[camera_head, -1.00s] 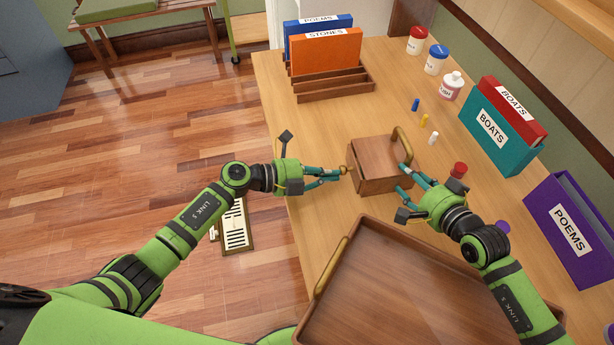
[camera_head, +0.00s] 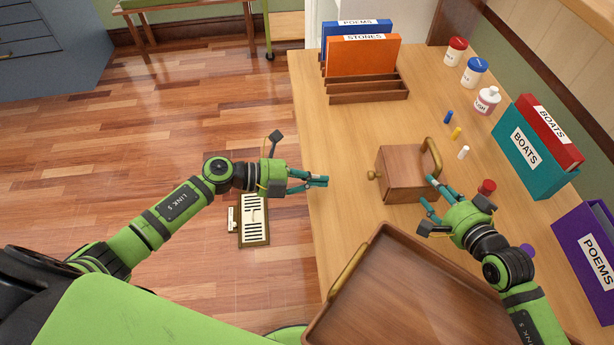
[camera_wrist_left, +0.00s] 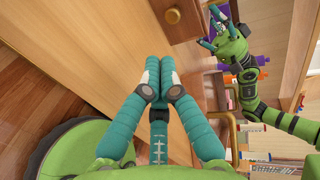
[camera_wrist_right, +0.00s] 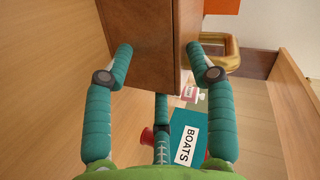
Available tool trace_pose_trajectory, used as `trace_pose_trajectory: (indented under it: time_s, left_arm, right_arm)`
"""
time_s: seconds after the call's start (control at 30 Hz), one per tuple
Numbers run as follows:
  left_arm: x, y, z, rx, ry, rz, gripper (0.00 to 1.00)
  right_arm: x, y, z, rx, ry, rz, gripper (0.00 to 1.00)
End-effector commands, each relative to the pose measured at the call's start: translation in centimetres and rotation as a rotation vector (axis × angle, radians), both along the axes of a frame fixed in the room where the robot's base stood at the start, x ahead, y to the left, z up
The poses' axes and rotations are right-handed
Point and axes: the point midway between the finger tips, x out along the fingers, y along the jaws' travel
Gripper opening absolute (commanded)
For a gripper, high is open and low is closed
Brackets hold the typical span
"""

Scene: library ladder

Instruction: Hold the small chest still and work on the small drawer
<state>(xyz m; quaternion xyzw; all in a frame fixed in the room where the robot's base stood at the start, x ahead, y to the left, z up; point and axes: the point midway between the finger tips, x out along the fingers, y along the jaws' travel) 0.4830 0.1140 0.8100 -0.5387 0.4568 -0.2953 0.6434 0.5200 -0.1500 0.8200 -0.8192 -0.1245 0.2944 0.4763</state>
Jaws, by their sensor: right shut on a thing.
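The small chest (camera_head: 405,170) is a brown wooden box with a brass handle (camera_head: 432,155), standing on the table. Its small drawer faces left, with a round knob (camera_head: 372,175). The drawer front looks about flush with the chest. My left gripper (camera_head: 326,181) is empty, left of the knob and apart from it. In the left wrist view its fingertips (camera_wrist_left: 160,60) are together, with the knob (camera_wrist_left: 172,15) beyond them. My right gripper (camera_head: 429,192) is shut on the chest's near right corner. The right wrist view shows the chest (camera_wrist_right: 152,40) between its fingers (camera_wrist_right: 160,62).
A large brown tray (camera_head: 385,240) lies close in front of the chest. A file rack (camera_head: 368,90) stands at the back left. Bottles (camera_head: 474,72), small coloured pegs (camera_head: 457,132), a red cap (camera_head: 487,187) and BOATS (camera_head: 535,150) and POEMS (camera_head: 590,255) files are to the right.

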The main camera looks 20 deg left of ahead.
Motion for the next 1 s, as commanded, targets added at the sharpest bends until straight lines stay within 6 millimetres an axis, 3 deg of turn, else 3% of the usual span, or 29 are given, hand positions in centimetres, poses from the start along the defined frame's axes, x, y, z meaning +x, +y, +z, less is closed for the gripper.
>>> trace_pose_trajectory:
  time_s: [0.03,0.2,0.6,0.63,0.7,1.0]
  left_arm:
    - [-0.5,1.1,0.1,0.004,0.001,0.001,0.0]
    - [-1.4,3.1,0.8,0.002,0.001,0.001,0.0]
    - [-1.8,4.0,1.2,0.001,-0.001,0.001,0.0]
    - [-1.8,4.0,1.2,0.001,-0.001,0.001,0.0]
    - [-1.8,4.0,1.2,0.001,-0.001,0.001,0.0]
    - [-1.8,4.0,1.2,0.0,0.0,0.001,0.0]
  right_arm:
    - [-0.5,0.1,-1.0,-0.002,0.027,0.003,0.1]
    - [-0.5,0.1,-1.0,-0.002,0.027,0.003,0.1]
    - [-0.5,0.1,-1.0,-0.001,0.027,0.003,0.1]
    - [-0.5,0.1,-1.0,-0.001,0.027,0.003,0.6]
    - [-0.5,0.1,-1.0,-0.002,0.027,0.003,0.83]
    - [-0.2,0.1,-0.4,-0.002,0.012,0.002,0.83]
